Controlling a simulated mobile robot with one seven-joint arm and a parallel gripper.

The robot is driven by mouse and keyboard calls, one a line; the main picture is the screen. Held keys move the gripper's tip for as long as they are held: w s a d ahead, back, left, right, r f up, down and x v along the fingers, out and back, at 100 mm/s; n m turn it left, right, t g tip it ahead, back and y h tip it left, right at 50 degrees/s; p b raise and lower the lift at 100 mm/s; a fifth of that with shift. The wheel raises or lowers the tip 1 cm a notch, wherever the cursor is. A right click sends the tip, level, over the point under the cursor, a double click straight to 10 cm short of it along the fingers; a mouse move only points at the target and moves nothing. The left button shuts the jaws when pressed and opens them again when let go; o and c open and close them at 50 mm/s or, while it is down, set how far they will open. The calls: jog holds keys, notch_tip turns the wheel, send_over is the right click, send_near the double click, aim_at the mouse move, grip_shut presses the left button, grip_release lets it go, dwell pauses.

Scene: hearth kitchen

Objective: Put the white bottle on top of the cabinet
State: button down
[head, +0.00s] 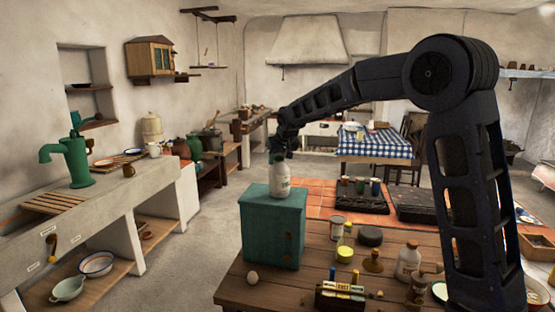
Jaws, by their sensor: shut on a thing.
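The white bottle (280,182) is upright over the top of the small teal cabinet (272,229), which stands on the near left part of the wooden table. Its base appears at the cabinet's top surface; I cannot tell whether it rests there or hovers just above. My gripper (281,158) points down from above and is shut on the bottle's upper part, hiding its neck. The fingers are small and dark in this view.
The wooden table (232,291) also holds a second pale bottle (408,262), a grey can (336,228), a yellow-lidded jar (345,254), an egg (252,278) and a small box of bottles (340,294). Dark trays (361,199) lie behind. The air around the cabinet top looks clear.

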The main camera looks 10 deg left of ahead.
jog(key=c, duration=1)
grip_release()
jog(key=shift+f, duration=0.1)
jog(key=shift+s+d+r, duration=0.15)
jog(key=shift+r, duration=0.3)
jog(key=v, duration=1.1)
jog(key=shift+d+r, duration=0.1)
jog(key=shift+d, duration=0.05)
